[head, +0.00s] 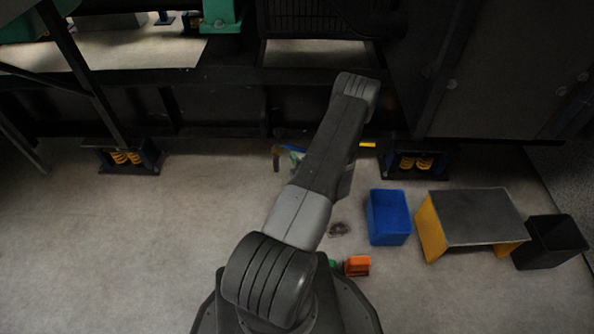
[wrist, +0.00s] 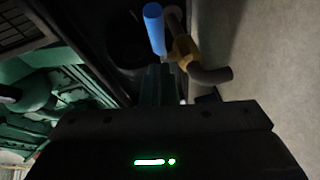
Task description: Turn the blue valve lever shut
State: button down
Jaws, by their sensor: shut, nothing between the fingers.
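The blue valve lever (wrist: 154,28) shows in the wrist view at the top, just left of a brass-coloured valve body (wrist: 183,50) on a dark bent pipe (wrist: 210,75). My gripper (wrist: 157,72) is shut and empty, its dark fingers pointing toward the lever's lower end. I cannot tell whether the fingertips touch the lever. In the head view my arm covers the gripper and most of the valve area.
A dark genset frame (head: 215,98) runs across the back on spring mounts (head: 125,157). On the floor at right are a blue bin (head: 389,217), a step stool (head: 475,216), a black bin (head: 551,241) and a small orange object (head: 357,265). The left floor is clear.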

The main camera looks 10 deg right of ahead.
jog(key=shift+w+d+f, duration=0.25)
jog(key=shift+w+d, duration=0.4)
jog(key=shift+w, duration=0.3)
jog(key=shift+b, duration=0.3)
jog(key=shift+n+g+y, duration=0.3)
jog(key=shift+n+y, duration=0.4)
jog(key=shift+y, duration=0.2)
jog(key=w+d+b, duration=0.2)
jog(key=w+b, duration=0.1)
jog(key=shift+d, duration=0.35)
jog(key=shift+w+d+r, duration=0.1)
jog(key=shift+w, duration=0.05)
